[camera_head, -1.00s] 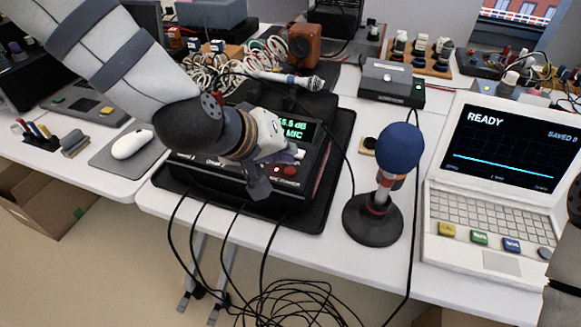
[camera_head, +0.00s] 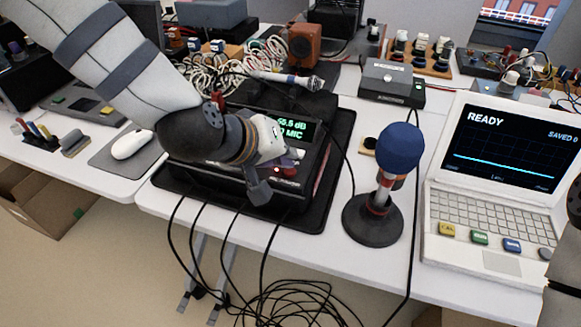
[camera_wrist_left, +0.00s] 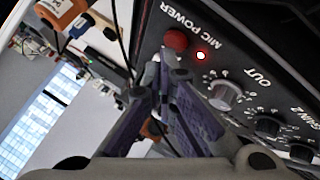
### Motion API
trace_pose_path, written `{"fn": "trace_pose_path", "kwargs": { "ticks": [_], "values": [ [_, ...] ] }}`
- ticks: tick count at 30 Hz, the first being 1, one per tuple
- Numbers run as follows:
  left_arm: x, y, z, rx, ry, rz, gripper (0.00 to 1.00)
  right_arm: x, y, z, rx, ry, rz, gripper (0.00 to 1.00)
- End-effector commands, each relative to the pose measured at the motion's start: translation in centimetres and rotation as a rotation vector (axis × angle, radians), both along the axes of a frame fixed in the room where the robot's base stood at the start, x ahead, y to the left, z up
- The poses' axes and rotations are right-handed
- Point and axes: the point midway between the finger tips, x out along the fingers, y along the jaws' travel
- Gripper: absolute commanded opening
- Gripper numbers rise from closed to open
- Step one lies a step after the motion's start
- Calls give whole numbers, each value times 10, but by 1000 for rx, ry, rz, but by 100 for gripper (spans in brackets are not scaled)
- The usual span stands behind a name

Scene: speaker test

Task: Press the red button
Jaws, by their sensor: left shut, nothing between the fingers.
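The red button (camera_head: 290,171) is on the sloping front panel of the black device (camera_head: 318,165) with a green display. In the left wrist view the round red button (camera_wrist_left: 176,39) sits beside the "MIC POWER" label and a lit red light (camera_wrist_left: 201,56). My left gripper (camera_head: 272,176) is over the panel's front, close to the button. In the left wrist view its purple-grey fingertips (camera_wrist_left: 166,66) are together and empty, just short of the button in the picture. I cannot tell whether they touch it.
A microphone with a blue foam top (camera_head: 400,147) stands right of the device. A white laptop (camera_head: 482,215) reads "READY". A white mouse (camera_head: 131,144) lies on the left. Black cables (camera_head: 270,300) hang off the table's front. Loops of white cable lie behind the device.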

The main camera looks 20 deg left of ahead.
Motion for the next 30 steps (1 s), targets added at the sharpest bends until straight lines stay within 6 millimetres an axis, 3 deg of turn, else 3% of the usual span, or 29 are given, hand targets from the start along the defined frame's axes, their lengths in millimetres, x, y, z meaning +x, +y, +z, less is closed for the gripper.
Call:
{"fn": "trace_pose_path", "kwargs": {
  "ticks": [20,30],
  "values": [
    [0,0,-9,0,1,-1,0,-2,0,-2,0,7,0,40],
    [1,0,8,2,-9,0,0,9,0,8,0,-32,0,40]
  ]
}}
